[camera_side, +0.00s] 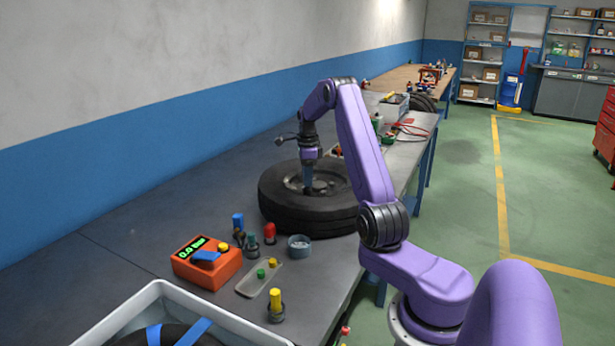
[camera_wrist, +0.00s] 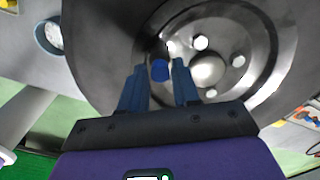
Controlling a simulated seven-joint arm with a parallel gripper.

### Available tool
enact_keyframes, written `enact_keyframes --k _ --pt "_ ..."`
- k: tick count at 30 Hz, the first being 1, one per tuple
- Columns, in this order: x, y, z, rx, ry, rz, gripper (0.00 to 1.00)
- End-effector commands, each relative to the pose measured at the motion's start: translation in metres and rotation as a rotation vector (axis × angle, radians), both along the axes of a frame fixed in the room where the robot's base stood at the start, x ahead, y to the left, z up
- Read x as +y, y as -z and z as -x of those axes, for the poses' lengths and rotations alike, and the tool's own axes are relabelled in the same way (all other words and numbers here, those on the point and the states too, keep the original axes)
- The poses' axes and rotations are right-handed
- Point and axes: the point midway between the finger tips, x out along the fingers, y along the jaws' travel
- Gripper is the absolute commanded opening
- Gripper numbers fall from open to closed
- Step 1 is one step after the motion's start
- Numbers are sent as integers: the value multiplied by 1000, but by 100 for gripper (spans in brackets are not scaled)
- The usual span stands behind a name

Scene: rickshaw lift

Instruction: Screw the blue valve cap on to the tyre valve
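The tyre (camera_side: 285,212) lies flat on the workbench, with its grey metal wheel facing up. My gripper (camera_side: 308,190) points down over the wheel's middle in the side view. In the wrist view the blue valve cap (camera_wrist: 160,70) shows between the tips of my gripper (camera_wrist: 159,66). The two blue-grey fingers stand apart, with a narrow gap visible on each side of the cap. The tyre also fills the upper part of the wrist view (camera_wrist: 112,75). The valve itself cannot be made out; whether the cap sits on it is hidden.
An orange gauge (camera_side: 207,264), a tray (camera_side: 247,286) with small green and yellow caps, a round grey cup (camera_side: 300,247) and several coloured pieces stand in front of the tyre. A white bin (camera_side: 235,325) is nearest. The bench left of the tyre is clear.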

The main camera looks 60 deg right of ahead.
Motion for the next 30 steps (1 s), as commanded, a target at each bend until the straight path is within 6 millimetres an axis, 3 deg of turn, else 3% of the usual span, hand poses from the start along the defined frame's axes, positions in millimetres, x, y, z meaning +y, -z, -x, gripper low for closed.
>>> enact_keyframes --k 30 --pt "0 0 0 0 -1196 0 31"
